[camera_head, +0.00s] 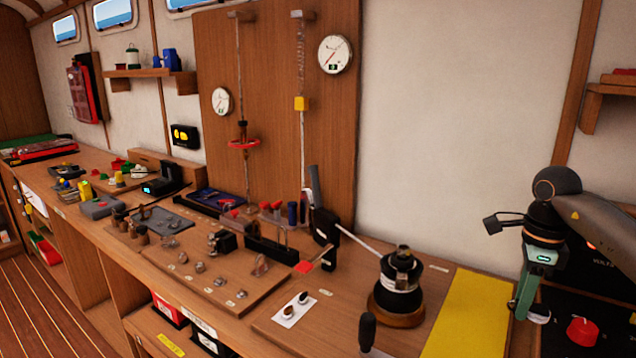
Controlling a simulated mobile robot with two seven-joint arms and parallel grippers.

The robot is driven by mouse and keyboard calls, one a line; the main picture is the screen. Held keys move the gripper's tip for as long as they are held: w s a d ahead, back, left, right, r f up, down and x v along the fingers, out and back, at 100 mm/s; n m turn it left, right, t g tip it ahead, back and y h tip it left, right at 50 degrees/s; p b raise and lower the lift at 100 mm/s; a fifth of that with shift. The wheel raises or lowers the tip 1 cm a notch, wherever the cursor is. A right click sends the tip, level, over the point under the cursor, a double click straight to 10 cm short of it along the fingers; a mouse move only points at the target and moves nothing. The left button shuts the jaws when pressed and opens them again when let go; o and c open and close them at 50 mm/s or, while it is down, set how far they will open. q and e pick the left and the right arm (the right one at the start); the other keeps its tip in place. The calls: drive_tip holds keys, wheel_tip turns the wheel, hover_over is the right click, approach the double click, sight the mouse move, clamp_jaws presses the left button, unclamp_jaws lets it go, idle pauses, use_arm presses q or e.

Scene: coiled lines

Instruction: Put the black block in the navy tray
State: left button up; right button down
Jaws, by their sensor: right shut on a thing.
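My right gripper (528,306) hangs at the right, fingers down, in front of a dark panel and beside the yellow mat. I cannot clearly pick out the black block. A dark, navy-looking tray (186,202) lies on the bench left of centre, by the wooden back panel, with small blue and red things in it. The right gripper is far to the right of that tray. My left gripper is not in view.
A black winch-like drum (400,290) on a wooden base stands between the gripper and the tray. A black clamp with a long rod (355,243) and a rack of handled tools (283,213) stand further left. The yellow mat (468,315) is bare.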

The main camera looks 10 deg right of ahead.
use_arm(q)
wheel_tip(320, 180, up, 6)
drive_tip(key=p, duration=0.5)
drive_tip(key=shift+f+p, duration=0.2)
drive_tip(key=shift+p, duration=0.1)
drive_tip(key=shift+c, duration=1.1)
use_arm(e)
drive_tip(key=s+a+f+n, duration=0.1)
drive_tip(key=s+a+n, duration=0.5)
drive_tip(key=a+n, duration=0.4)
drive_tip(key=s+a+f+n, duration=0.2)
drive_tip(key=s+a+n, duration=0.4)
drive_tip(key=a+n, duration=0.5)
drive_tip(key=n, duration=0.3)
drive_tip(key=shift+s+f+n, duration=0.15)
drive_tip(key=shift+s+n, duration=0.15)
drive_tip(key=shift+s, duration=0.1)
